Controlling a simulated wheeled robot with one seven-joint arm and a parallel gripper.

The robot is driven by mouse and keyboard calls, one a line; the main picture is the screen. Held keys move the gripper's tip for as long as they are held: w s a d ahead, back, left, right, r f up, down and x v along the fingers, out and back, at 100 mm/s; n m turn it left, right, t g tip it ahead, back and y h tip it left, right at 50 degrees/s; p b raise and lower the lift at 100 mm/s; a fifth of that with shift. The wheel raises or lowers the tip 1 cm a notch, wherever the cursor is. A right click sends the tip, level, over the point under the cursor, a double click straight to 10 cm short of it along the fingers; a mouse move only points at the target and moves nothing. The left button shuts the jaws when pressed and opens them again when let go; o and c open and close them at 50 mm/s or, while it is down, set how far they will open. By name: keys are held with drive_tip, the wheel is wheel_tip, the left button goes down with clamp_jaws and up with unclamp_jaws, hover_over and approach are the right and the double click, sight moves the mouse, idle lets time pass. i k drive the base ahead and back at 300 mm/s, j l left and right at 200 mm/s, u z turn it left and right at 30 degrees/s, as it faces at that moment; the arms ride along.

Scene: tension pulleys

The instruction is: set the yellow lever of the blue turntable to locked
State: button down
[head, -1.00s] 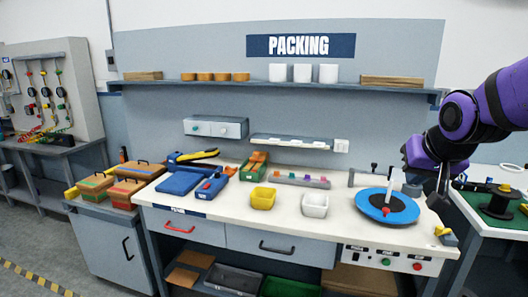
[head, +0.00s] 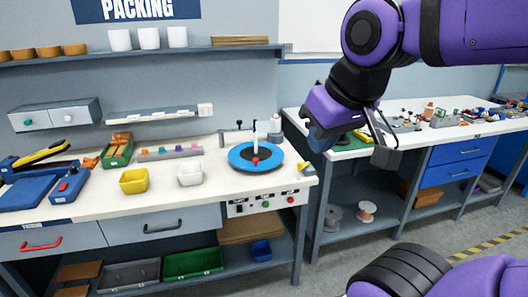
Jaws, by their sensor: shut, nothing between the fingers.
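The blue turntable (head: 242,161) lies flat near the right end of the white packing bench. A small yellow piece (head: 306,165) sits at the bench's right front corner, beside the turntable. I cannot tell whether it is the lever, or how it is set. My gripper (head: 386,154) is in the air to the right of the turntable, in front of the neighbouring bench. Its dark fingers point down and are shut on nothing.
A white bin (head: 190,175) and a yellow bin (head: 134,181) stand left of the turntable. A control panel with buttons (head: 263,203) is on the bench front below it. A second bench with blue drawers (head: 460,152) stands at the right, beyond a narrow gap.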

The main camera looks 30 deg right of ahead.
sight(300, 166)
drive_tip(key=i+l, duration=0.2)
drive_tip(key=l, duration=0.15)
drive_tip(key=i+l, duration=0.2)
drive_tip(key=l, duration=0.2)
drive_tip(key=i+l, duration=0.2)
drive_tip(key=l, duration=0.15)
